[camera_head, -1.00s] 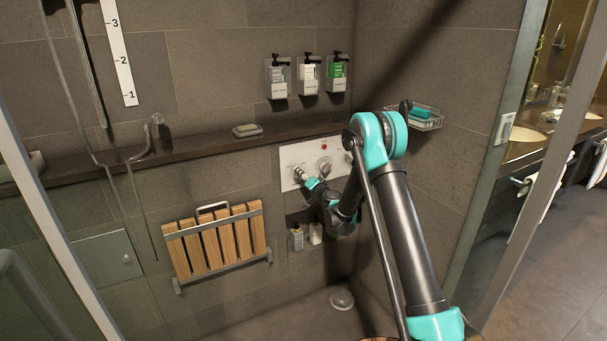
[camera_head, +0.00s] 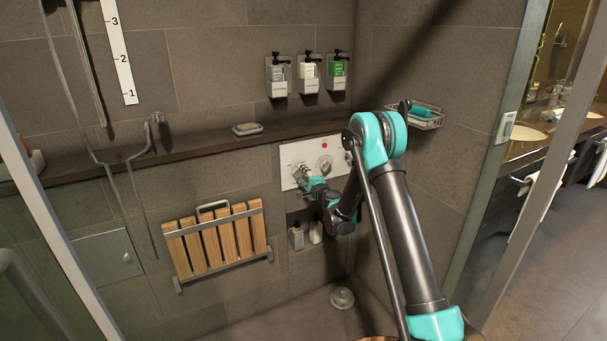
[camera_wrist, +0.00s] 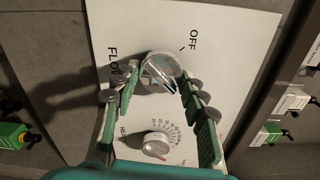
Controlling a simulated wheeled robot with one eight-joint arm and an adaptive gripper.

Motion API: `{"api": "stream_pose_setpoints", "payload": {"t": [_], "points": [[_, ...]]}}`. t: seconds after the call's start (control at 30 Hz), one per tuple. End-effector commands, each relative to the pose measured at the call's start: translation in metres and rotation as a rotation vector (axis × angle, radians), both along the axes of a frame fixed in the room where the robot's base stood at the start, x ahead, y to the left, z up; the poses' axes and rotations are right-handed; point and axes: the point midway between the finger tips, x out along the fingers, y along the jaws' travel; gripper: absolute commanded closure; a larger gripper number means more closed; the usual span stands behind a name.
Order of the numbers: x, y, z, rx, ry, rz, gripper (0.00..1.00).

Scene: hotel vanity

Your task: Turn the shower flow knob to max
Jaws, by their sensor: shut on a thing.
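A white control panel (camera_head: 290,154) is on the tiled wall, with a red dot near its top. The flow knob (camera_wrist: 157,68) is a round metal knob with a raised grip, beside the printed words FLOW and OFF in the wrist view. My gripper (camera_wrist: 160,80) has its green fingers on either side of this knob, shut on it. In the head view my gripper (camera_head: 306,179) is at the left knob of the panel and partly covers it. A second dial (camera_wrist: 156,146) with a number scale is lower in the wrist view; it also shows in the head view (camera_head: 325,164).
A dark ledge (camera_head: 205,143) with a soap dish (camera_head: 247,129) runs left of the panel. Bottles (camera_head: 297,237) stand in a niche below. Dispensers (camera_head: 308,76) hang above. A folded wooden seat (camera_head: 215,243) is at left, a wire basket (camera_head: 425,122) at right.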

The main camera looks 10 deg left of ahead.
Motion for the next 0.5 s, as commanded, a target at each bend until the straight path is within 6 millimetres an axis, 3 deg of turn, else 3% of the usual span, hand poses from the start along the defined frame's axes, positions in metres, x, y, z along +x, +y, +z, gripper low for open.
{"api": "stream_pose_setpoints", "payload": {"t": [0.5], "points": [[-0.0013,0.0016,0.0021,0.051,0.033,0.004,0.87]]}}
